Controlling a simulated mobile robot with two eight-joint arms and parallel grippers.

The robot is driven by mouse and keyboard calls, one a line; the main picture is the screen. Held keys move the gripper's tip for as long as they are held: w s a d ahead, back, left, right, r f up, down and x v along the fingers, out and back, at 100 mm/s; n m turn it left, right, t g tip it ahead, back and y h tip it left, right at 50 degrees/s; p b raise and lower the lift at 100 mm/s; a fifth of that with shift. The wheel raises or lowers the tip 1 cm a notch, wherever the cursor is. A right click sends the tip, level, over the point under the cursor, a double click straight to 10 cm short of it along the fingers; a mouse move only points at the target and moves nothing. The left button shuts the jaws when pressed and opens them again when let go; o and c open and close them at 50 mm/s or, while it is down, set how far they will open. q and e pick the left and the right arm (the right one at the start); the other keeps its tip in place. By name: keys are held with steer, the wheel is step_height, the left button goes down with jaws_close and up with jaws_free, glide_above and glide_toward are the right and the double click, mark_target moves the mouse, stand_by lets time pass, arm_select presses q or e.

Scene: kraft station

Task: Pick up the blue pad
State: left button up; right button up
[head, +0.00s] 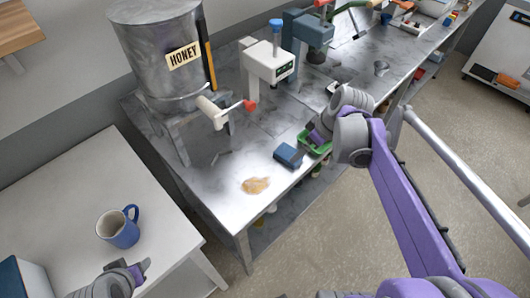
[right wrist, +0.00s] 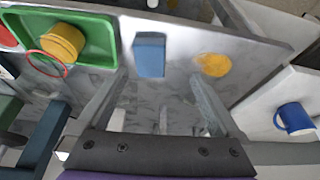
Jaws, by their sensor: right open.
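The blue pad (head: 288,155) lies on the grey metal bench near its front edge, beside a green tray (head: 327,149). In the right wrist view the pad (right wrist: 149,55) shows ahead of the fingertips, between their lines, nearer the left finger. My right gripper (head: 318,135) is over the green tray, right of the pad in the head view; its fingers (right wrist: 160,78) are spread and empty. My left gripper (head: 140,270) is low at the left by the white table, partly cut off by the frame; its jaw state is unclear.
An amber spill (head: 255,185) lies on the bench near the pad and also shows in the right wrist view (right wrist: 213,65). The green tray holds a yellow cylinder (right wrist: 63,42). A honey tank (head: 165,60) stands behind. A blue mug (head: 119,229) is on the white table.

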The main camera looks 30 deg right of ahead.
mark_target(289, 153)
steer(key=shift+n, duration=0.4)
steer(key=w+f, duration=0.2)
steer(key=f, duration=0.1)
steer(key=w+f, duration=0.1)
steer(key=shift+w+d+f, duration=0.15)
steer(key=shift+d+f, duration=0.05)
steer(key=shift+d, duration=0.1)
steer(key=shift+w+r+x, duration=0.1)
steer(key=shift+w+x, duration=0.05)
steer(key=shift+x, duration=0.75)
steer(key=shift+w+r+x, duration=0.1)
steer(key=shift+w+x, duration=0.1)
steer(key=shift+x, duration=0.75)
steer(key=shift+w+x, duration=0.15)
steer(key=shift+x, duration=0.75)
steer(key=shift+a, duration=0.15)
steer(key=shift+c, duration=0.3)
steer(key=c, duration=1.2)
steer(key=shift+r, duration=0.15)
step_height(289, 153, up, 10)
steer(key=shift+f, duration=0.1)
